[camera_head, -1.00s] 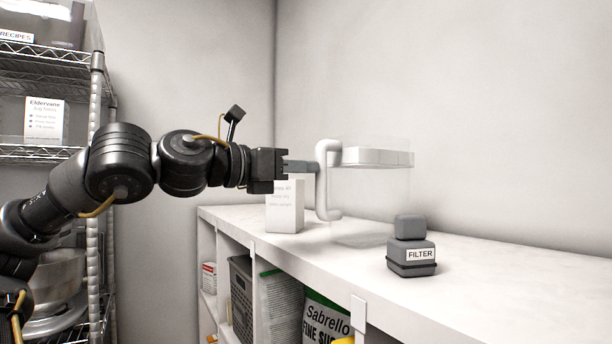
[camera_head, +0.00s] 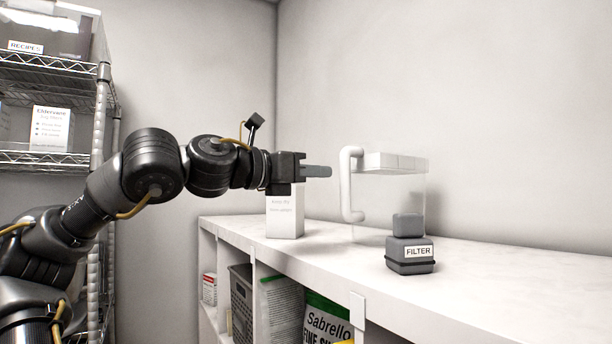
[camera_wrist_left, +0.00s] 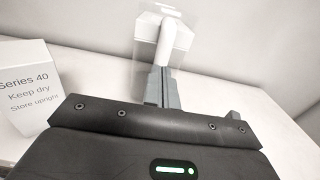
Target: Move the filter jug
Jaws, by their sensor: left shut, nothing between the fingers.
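The filter jug is a clear container with a white lid (camera_head: 392,162) and a white handle (camera_head: 347,185) on its left. It stands upright on the white counter, and its lower right part is behind the grey filter block. My left gripper (camera_head: 328,171) is shut and empty, level with the upper handle, with a small gap to the handle's left. In the left wrist view the closed fingers (camera_wrist_left: 163,78) point at the handle (camera_wrist_left: 165,42), with the jug's lid (camera_wrist_left: 181,32) behind it. My right gripper is not in view.
A grey block labelled FILTER (camera_head: 410,256) sits at the jug's front right. A white box (camera_head: 285,212) stands below my left gripper; it also shows in the wrist view (camera_wrist_left: 27,88). The counter (camera_head: 520,275) is clear to the right. A wire rack (camera_head: 60,158) stands at left.

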